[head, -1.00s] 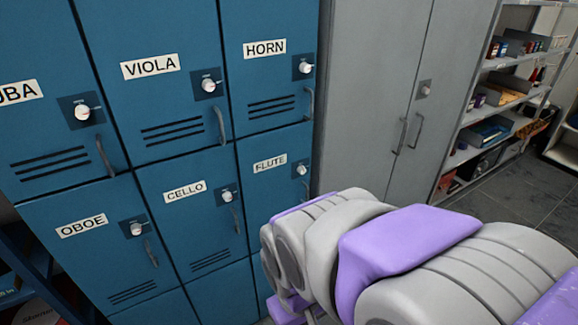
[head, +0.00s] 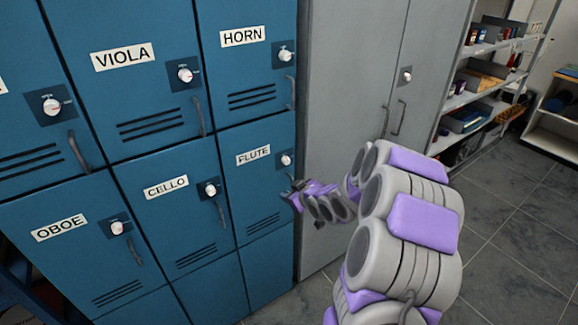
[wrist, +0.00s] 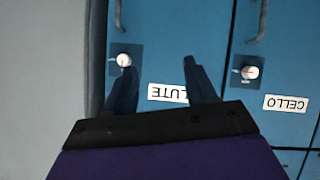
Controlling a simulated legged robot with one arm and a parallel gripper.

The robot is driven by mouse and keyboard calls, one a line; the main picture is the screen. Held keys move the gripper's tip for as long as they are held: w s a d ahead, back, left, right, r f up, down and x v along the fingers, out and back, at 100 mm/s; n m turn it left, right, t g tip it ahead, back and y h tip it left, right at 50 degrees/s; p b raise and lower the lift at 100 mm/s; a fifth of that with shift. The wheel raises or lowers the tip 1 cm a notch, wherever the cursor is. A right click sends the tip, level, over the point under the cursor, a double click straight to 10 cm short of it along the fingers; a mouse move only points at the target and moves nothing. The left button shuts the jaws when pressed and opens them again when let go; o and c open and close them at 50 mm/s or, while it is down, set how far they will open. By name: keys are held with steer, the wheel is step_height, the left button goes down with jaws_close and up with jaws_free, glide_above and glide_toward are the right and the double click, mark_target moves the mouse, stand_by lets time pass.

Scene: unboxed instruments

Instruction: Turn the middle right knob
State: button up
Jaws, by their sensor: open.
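The FLUTE locker's white knob (head: 286,159) sits on a dark square plate in the right column of the blue lockers, below HORN. My gripper (head: 290,190) is in front of that locker, just below the knob in the head view. In the wrist view, where the labels appear upside down, my gripper (wrist: 158,70) is open and empty, and the FLUTE knob (wrist: 123,60) shows beside the tip of the left finger. I cannot tell whether they touch. The fingers partly hide the FLUTE label (wrist: 168,93).
The CELLO knob (head: 210,189) and HORN knob (head: 285,55) are on neighbouring doors. The FLUTE door's handle (wrist: 119,14) protrudes near its knob. A grey cabinet (head: 345,100) stands right of the lockers. Open floor (head: 510,230) lies at the right.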

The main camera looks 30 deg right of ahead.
steer(key=d+f+t, duration=0.2)
steer(key=d, duration=0.2)
steer(key=t, duration=0.4)
glide_toward(288, 162)
steer(key=shift+y, duration=0.3)
steer(key=w+b, duration=0.3)
steer(key=w, duration=0.4)
steer(key=shift+w+f, duration=0.15)
steer(key=shift+w, duration=0.85)
steer(key=shift+d, duration=0.1)
jaws_close()
